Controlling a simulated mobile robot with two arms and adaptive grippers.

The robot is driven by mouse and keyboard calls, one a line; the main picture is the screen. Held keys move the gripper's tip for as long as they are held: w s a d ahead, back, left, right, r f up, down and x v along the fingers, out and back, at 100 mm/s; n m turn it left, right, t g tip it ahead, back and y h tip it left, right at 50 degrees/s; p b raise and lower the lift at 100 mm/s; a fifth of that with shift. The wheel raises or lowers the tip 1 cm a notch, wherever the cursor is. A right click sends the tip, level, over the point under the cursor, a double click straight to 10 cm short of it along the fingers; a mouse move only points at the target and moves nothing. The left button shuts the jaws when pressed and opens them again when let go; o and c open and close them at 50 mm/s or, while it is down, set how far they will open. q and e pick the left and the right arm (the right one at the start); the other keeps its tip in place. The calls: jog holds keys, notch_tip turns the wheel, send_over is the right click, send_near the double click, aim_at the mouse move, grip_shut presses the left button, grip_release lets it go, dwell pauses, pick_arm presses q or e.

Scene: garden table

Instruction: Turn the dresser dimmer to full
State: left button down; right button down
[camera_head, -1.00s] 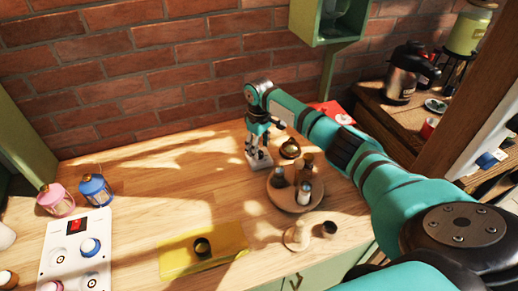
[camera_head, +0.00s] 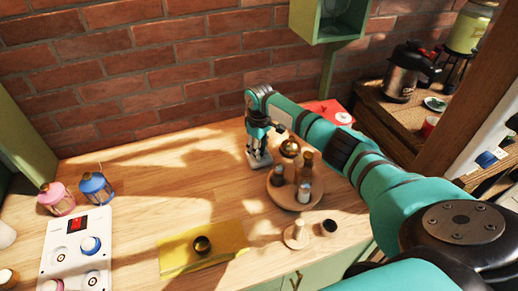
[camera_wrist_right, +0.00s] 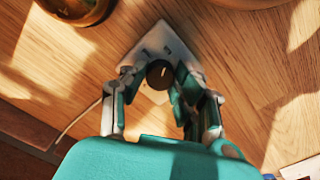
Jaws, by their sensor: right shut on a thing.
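The dimmer is a white plate (camera_wrist_right: 158,45) with a round black knob (camera_wrist_right: 160,74) that bears a pale pointer line. In the head view the plate (camera_head: 258,166) sits on the wooden counter near the brick wall. My right gripper (camera_wrist_right: 158,80) points down over the dimmer, its two fingers closed on the knob from either side; it also shows in the head view (camera_head: 259,153). The fingers partly cover the plate. The markings on the plate are too blurred to read. My left gripper is out of view.
A round wooden tray (camera_head: 294,203) with several bottles stands just right of the dimmer. A white switch panel (camera_head: 70,262) and pink and blue lanterns (camera_head: 96,188) are left. The counter's middle is clear.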

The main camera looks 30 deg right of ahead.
jog(key=shift+n, duration=0.6)
jog(key=c, duration=1)
grip_release()
notch_tip(320, 180, up, 12)
jog(key=shift+r, duration=0.1)
